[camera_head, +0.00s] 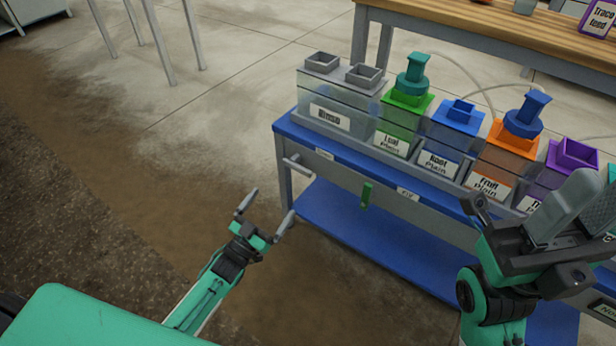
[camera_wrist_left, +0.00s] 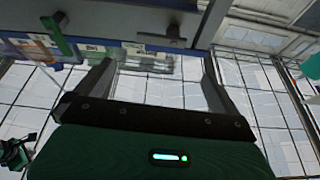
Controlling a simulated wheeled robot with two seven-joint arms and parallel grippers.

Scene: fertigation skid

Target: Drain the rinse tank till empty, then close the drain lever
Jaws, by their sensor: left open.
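The rinse tank (camera_head: 318,92), clear and labelled "Rinse", stands at the left end of the blue-topped skid. Its liquid level is hard to make out. A grey lever (camera_head: 298,166) sticks out from the skid's front below it, near a small label I cannot read. A grey lever also shows in the left wrist view (camera_wrist_left: 163,40), beyond the fingers. My left gripper (camera_head: 272,202) is open and empty, in front of the skid's left end and apart from the lever. My right gripper (camera_head: 520,215) is at the right; whether it is open or shut is unclear.
A green lever (camera_head: 367,195) hangs on the skid front, right of the grey one. Several coloured tanks stand along the skid (camera_head: 287,125). A wooden-topped bench (camera_head: 470,28) is behind.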

